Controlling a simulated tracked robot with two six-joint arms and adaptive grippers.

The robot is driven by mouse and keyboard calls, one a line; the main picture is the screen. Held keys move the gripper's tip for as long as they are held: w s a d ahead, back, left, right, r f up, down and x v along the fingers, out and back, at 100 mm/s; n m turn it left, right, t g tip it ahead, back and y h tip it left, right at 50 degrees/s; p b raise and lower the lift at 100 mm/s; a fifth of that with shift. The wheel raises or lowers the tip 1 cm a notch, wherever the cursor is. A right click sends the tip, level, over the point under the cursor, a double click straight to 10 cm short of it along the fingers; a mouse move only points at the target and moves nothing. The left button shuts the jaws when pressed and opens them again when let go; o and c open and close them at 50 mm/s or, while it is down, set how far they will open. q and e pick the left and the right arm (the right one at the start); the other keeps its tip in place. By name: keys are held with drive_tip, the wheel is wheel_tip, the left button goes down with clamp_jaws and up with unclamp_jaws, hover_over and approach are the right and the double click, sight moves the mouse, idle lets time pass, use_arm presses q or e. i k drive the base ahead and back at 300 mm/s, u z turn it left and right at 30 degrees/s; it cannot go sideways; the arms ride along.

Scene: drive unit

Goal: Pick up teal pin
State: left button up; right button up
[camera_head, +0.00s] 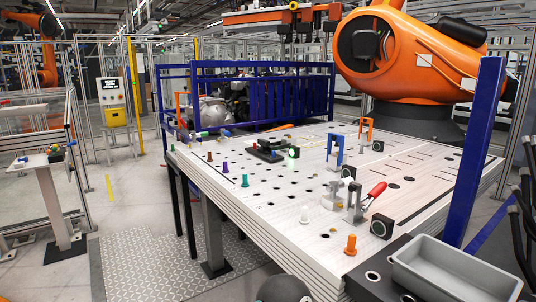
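A small green-teal pin (225,168) stands upright near the left edge of the pale perforated work table (282,212). Neither of my grippers can be made out in the head view.
An orange pin (351,244) and a red-handled clamp (371,196) stand at the table's near right. A blue bracket (335,151) and a dark fixture (268,150) stand farther back. A grey tray (455,268) is at bottom right. A blue post (478,150) rises at right.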

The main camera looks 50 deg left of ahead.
sight(245, 183)
drive_tip(key=u, duration=0.1)
drive_tip(key=k, duration=0.35)
drive_tip(key=z, duration=0.1)
drive_tip(key=i, duration=0.15)
drive_tip(key=u, duration=2.65)
drive_tip(key=i, duration=4.55)
drive_tip(key=z, duration=0.4)
